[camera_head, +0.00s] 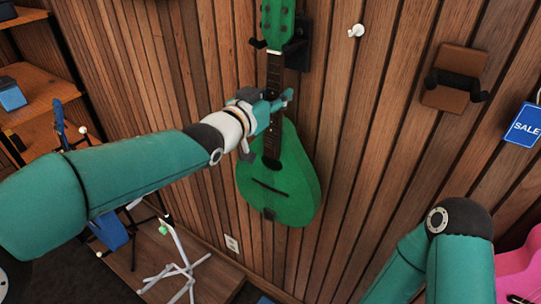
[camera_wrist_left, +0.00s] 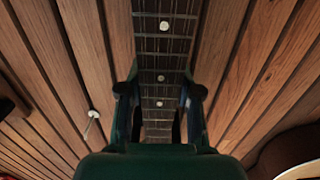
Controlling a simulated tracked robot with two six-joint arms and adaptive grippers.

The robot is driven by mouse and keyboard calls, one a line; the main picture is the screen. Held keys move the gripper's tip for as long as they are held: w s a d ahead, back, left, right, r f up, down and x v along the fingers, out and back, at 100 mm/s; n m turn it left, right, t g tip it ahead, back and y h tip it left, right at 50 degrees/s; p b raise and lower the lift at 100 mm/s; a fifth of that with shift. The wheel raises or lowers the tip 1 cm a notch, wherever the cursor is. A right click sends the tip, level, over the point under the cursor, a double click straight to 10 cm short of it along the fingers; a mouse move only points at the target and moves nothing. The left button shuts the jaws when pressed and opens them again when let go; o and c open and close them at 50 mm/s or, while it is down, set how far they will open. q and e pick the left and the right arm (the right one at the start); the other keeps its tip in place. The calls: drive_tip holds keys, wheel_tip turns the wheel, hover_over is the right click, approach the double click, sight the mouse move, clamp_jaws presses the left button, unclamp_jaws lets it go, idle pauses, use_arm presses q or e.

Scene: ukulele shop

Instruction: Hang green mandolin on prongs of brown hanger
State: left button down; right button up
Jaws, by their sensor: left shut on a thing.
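The green mandolin (camera_head: 285,185) is upright against the slatted wall, its head beside a black hanger (camera_head: 300,45). A black prong shows left of its neck; I cannot tell whether it rests on the prongs. My left gripper (camera_head: 272,108) is shut on the mandolin's neck, above the body. In the left wrist view the fretted neck (camera_wrist_left: 165,60) runs between the two fingers (camera_wrist_left: 160,110). The brown hanger (camera_head: 442,97), a wooden block with black prongs, is on the wall to the right and empty. My right arm shows at lower right; its gripper is out of view.
A small white hook (camera_head: 356,30) is between the two hangers. A blue SALE sign (camera_head: 525,126) hangs right of the brown hanger. A pink object (camera_head: 520,272) is at the lower right. A white stand (camera_head: 175,268) and wooden shelves (camera_head: 45,90) are at left.

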sight(273, 86)
use_arm(q)
drive_tip(key=shift+r+p, duration=0.85)
drive_tip(key=shift+r, duration=0.65)
drive_tip(key=shift+s+a, duration=0.1)
drive_tip(key=shift+s, duration=0.1)
drive_tip(key=shift+b+v, duration=0.6)
drive_tip(key=shift+v, duration=0.5)
drive_tip(key=shift+b+v, duration=0.35)
drive_tip(key=shift+v, duration=0.9)
drive_tip(key=shift+f, duration=0.2)
drive_tip(key=shift+s+a, duration=0.2)
drive_tip(key=shift+s, duration=0.1)
drive_tip(key=shift+b+v, duration=0.35)
drive_tip(key=shift+v, duration=2.3)
drive_tip(key=shift+f, duration=0.15)
